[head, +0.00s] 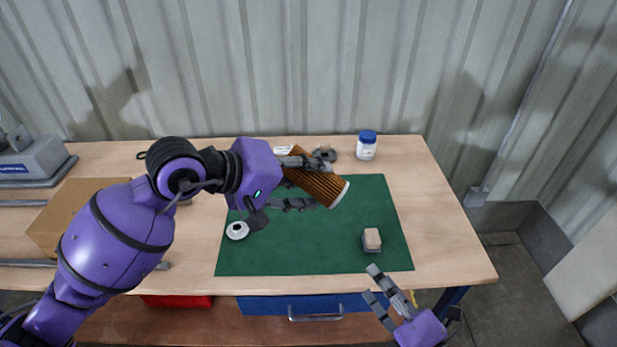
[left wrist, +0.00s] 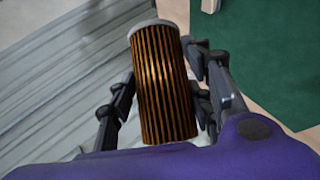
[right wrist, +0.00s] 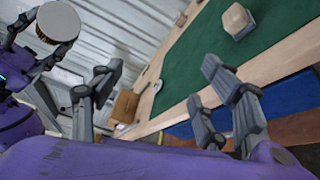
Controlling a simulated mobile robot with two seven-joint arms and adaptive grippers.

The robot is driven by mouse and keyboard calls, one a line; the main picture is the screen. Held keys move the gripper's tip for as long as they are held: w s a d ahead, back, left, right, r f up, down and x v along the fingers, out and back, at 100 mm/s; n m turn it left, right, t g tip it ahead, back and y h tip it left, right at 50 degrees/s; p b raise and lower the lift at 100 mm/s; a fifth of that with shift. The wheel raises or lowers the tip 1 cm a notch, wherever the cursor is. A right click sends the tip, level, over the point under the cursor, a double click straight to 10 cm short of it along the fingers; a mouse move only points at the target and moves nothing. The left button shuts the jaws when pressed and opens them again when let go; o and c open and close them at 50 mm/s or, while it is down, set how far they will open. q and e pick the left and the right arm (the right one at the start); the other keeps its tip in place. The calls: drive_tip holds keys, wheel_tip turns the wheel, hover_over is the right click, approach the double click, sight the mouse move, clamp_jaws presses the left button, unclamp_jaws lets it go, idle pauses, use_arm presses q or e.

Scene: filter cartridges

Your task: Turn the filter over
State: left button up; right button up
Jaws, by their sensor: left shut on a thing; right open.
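The filter (head: 318,184) is a brown pleated cylinder with a pale end cap. My left gripper (head: 302,182) is shut on it and holds it tilted above the green mat (head: 310,255), the pale cap toward the lower right. In the left wrist view the filter (left wrist: 163,85) lies between the two fingers. In the right wrist view its pale round end (right wrist: 58,22) shows at the top left. My right gripper (head: 390,292) is open and empty at the table's front edge, apart from the filter. The filter's other end is partly hidden by the left gripper.
A small pale block (head: 372,239) sits on the mat's right side, and a white ring-shaped part (head: 237,230) on its left. A white jar with a blue lid (head: 367,146) stands behind. A cardboard box (head: 72,207) is at left. The mat's front middle is clear.

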sight(293, 169)
use_arm(q)
drive_tip(key=shift+a, duration=0.1)
drive_tip(key=a+r, duration=0.1)
drive_tip(key=w+a+r+n+t, duration=0.1)
drive_tip(key=shift+a+y, duration=0.3)
drive_tip(key=shift+y, duration=0.1)
drive_tip(key=s+a+f+n+t+y, duration=0.2)
drive_tip(key=a+f+n, duration=0.1)
drive_tip(key=a, duration=0.5)
drive_tip(key=s+a+f+n+t+y, duration=0.1)
drive_tip(key=a+f+n+y, duration=0.15)
drive_tip(key=a, duration=0.55)
drive_tip(key=w+r+m+b, duration=0.3)
drive_tip(key=w+m+b, duration=0.4)
drive_tip(key=m, duration=0.5)
drive_tip(key=shift+w+d+r+h+b, duration=0.15)
drive_tip(key=shift+d+r+h+b, duration=0.15)
drive_tip(key=shift+b, duration=0.3)
use_arm(e)
drive_tip(key=s+d+f+m+g+h, duration=0.1)
drive_tip(key=s+f+m+g+h, duration=0.2)
drive_tip(key=s+f+m, duration=1)
drive_tip(key=s+d+f+m+g+h, duration=0.2)
drive_tip(key=s+f+m+g, duration=0.5)
drive_tip(key=s+f+m, duration=0.5)
wheel_tip(293, 169, down, 8)
drive_tip(key=shift+s+f+m+h, duration=0.3)
drive_tip(key=shift+m+h, duration=0.3)
drive_tip(key=shift+h, duration=0.3)
